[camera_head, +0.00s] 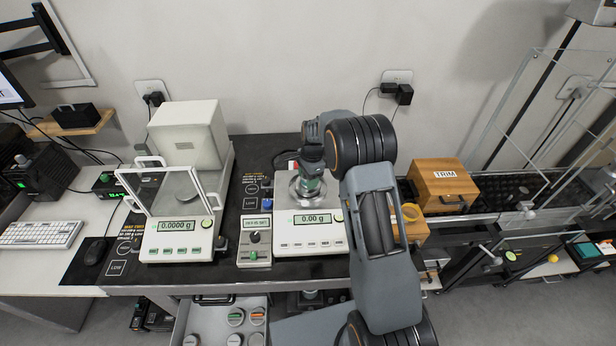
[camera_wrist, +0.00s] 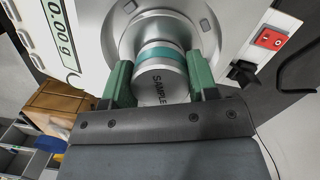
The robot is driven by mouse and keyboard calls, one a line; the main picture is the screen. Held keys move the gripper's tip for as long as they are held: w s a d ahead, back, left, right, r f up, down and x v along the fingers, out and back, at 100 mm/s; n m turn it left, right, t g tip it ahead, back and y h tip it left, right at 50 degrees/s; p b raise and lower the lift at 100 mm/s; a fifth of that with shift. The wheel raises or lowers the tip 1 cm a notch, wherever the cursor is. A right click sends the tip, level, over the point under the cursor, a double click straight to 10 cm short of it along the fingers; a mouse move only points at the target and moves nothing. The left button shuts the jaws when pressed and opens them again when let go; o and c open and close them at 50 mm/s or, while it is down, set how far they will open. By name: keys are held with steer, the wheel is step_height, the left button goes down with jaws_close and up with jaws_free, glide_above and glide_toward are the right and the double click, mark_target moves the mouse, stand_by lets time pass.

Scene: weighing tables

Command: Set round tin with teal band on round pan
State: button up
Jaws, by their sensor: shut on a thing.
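The round tin with a teal band (camera_wrist: 160,80) is silver, with SAMPLE lettered on its lid. My gripper (camera_wrist: 159,72) is shut on the tin, with one green finger on each side of it. In the wrist view the tin lies over the round steel pan (camera_wrist: 140,28); whether its base touches the pan is hard to tell. In the head view my gripper (camera_head: 310,182) is at the pan (camera_head: 297,196) of the right-hand balance (camera_head: 312,241), whose display reads 0.00 g. My wrist and fingers hide most of the tin there.
A glass-doored balance (camera_head: 180,226) reading 0.0000 g stands to the left, with a small control box (camera_head: 254,241) between. A wooden TRIM box (camera_head: 440,184) is to the right. An open drawer (camera_head: 212,310) below holds several tins.

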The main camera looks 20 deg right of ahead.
steer(key=shift+f, duration=0.15)
steer(key=o, duration=0.9)
steer(key=shift+o, duration=0.2)
steer(key=r, duration=0.3)
steer(key=d+r+b, duration=0.1)
steer(key=r, duration=0.7)
steer(key=shift+w+d+r, duration=0.15)
steer(key=s+a+r+n+t, duration=0.1)
steer(key=s+r+n+t, duration=0.2)
steer(key=s+r+n, duration=0.65)
steer(key=s+f+n+t+h, duration=0.1)
steer(key=s+n, duration=0.5)
steer(key=s, duration=1.2)
steer(key=shift+s+a+f+t, duration=0.15)
steer(key=shift+s+f+t, duration=0.15)
steer(key=shift+f+t, duration=0.1)
